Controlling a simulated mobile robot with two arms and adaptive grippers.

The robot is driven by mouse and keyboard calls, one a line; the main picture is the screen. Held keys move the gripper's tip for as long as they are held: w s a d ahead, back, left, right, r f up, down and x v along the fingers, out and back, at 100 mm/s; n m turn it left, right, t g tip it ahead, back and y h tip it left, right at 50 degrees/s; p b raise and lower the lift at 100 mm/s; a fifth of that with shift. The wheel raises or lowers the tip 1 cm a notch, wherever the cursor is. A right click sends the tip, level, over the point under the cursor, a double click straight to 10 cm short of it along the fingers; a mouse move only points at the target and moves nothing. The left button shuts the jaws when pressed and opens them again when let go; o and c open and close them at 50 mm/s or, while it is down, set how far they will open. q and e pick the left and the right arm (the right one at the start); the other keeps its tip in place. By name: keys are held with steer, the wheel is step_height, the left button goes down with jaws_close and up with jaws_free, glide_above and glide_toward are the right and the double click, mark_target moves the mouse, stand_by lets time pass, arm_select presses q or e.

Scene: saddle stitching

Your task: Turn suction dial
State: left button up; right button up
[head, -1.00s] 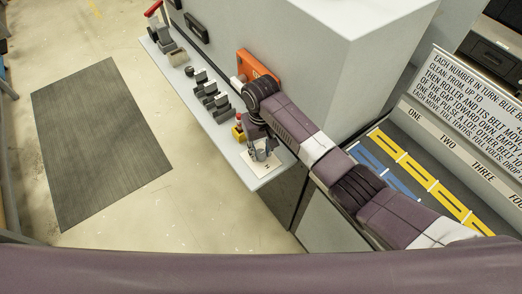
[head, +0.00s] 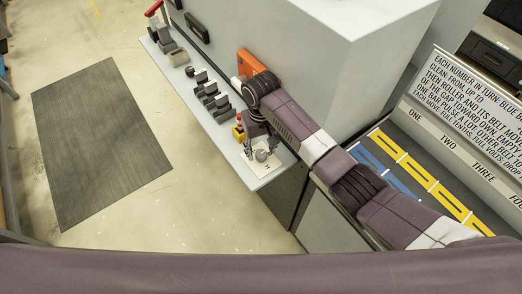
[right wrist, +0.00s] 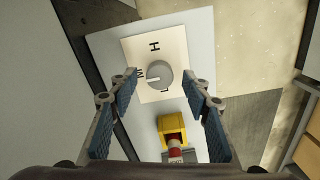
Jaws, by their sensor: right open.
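The suction dial is a round grey knob (right wrist: 159,75) with a white line on it, on a cream plate (right wrist: 180,50) lettered H, M and L. The line points left in the right wrist view, toward the M. The knob also shows in the head view (head: 261,155), near the shelf's front end. My right gripper (right wrist: 158,84) is open, its blue-padded fingers apart on either side of the knob in the picture. No contact shows. In the head view the right gripper (head: 256,148) is beside the knob, partly hidden by its own wrist. My left gripper is not in view.
A yellow block with a red-topped part (right wrist: 172,128) stands close to the plate. Several dark grey parts (head: 212,97) line the grey shelf (head: 264,184). An orange box (head: 249,64) is on the tall machine (head: 345,50) beside my arm. The floor around the mat (head: 98,140) is clear.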

mark_target(261, 153)
step_height(261, 153, up, 11)
stand_by(0.3)
steer(key=shift+f, duration=0.15)
